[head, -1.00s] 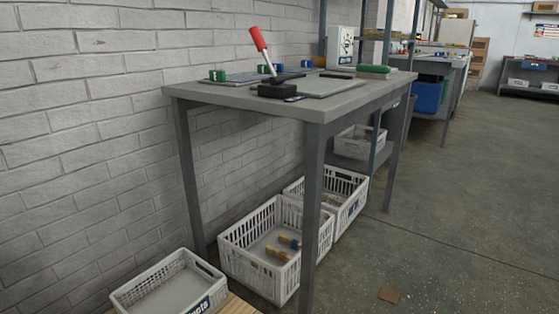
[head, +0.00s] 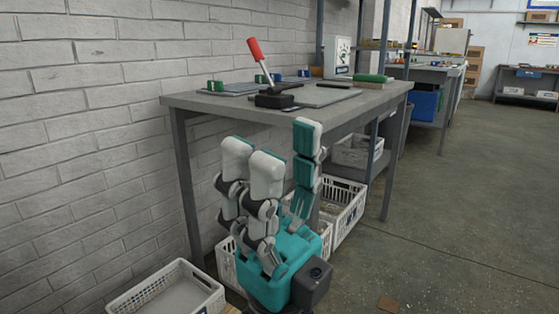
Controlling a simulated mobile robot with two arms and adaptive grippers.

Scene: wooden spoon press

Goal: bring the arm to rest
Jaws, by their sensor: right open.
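My right gripper (head: 278,150), teal and grey with pale fingertips, is raised in front of the table in the head view. Its fingers point up and stand apart, with nothing between them. The grey table (head: 200,102) stands against the brick wall. On it is a press with a red-handled lever (head: 254,49) tilted up from a black base (head: 274,101). My left gripper is not in view.
A white crate (head: 342,213) stands under the table, and another white basket (head: 195,277) is at the bottom left. Green blocks (head: 215,86) and a green roll (head: 370,78) lie on the tabletop. The floor to the right is mostly clear, with a small brown piece (head: 388,304) on it.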

